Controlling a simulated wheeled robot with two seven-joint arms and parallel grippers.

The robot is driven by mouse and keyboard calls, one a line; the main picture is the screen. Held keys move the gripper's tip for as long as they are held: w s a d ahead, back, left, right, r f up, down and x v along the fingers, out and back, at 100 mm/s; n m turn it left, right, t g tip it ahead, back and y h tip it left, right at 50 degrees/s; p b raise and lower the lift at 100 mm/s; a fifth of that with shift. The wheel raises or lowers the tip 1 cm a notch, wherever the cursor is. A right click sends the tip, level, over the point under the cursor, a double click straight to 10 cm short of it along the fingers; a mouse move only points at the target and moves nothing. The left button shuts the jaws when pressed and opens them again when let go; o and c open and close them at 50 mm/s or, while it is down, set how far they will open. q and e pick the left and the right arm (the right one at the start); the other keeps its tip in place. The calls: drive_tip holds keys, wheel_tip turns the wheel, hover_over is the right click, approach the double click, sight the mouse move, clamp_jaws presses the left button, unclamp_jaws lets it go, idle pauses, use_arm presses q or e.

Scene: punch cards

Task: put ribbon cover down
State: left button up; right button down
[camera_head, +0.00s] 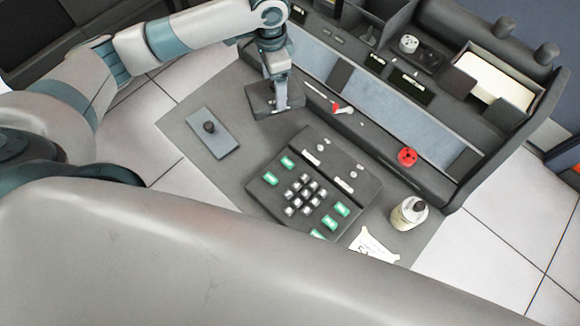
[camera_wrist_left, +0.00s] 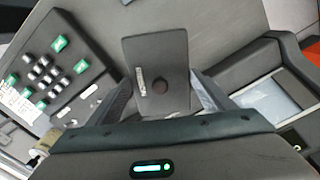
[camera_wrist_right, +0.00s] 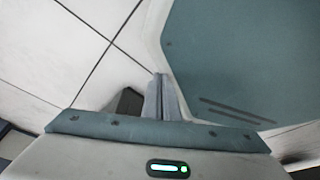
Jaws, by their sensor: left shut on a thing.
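The ribbon cover, which I take to be the dark flat plate (camera_head: 259,97) with a round knob, is at my left gripper (camera_head: 281,104), above the far left part of the grey desk top. In the left wrist view the plate (camera_wrist_left: 150,48) lies between the two fingers, with its knob near the fingertips. My left gripper is shut on it. I cannot tell whether the plate touches the surface below. My right gripper (camera_wrist_right: 161,80) is seen only in its own wrist view. Its fingers are together and empty, over pale tiled floor.
A grey-blue plate (camera_head: 225,145) with a dark knob lies left of the keypad unit (camera_head: 265,197). A console (camera_head: 460,115) with a red knob (camera_head: 407,157) stands along the back. Bare desk (camera_head: 185,120) shows at the left.

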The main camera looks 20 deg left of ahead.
use_arm(q)
drive_tip(key=w+a+r+m+b, duration=0.1)
drive_tip(key=w+a+m, duration=0.1)
drive_tip(key=w+m, duration=0.4)
drive_tip(key=w+a+r+m+b, duration=0.1)
drive_tip(key=w+r+m+b, duration=0.1)
drive_tip(key=w+m, duration=0.4)
drive_tip(key=shift+w+a+m, duration=0.35)
drive_tip(key=shift+w+m, duration=0.05)
drive_tip(key=shift+w, duration=0.2)
use_arm(e)
drive_tip(key=w+a+t, duration=0.2)
drive_tip(key=w+a, duration=0.1)
drive_tip(key=w, duration=0.6)
drive_tip(key=shift+a+r+y, duration=0.35)
drive_tip(key=shift+r+y, duration=0.05)
drive_tip(key=shift+r, duration=0.05)
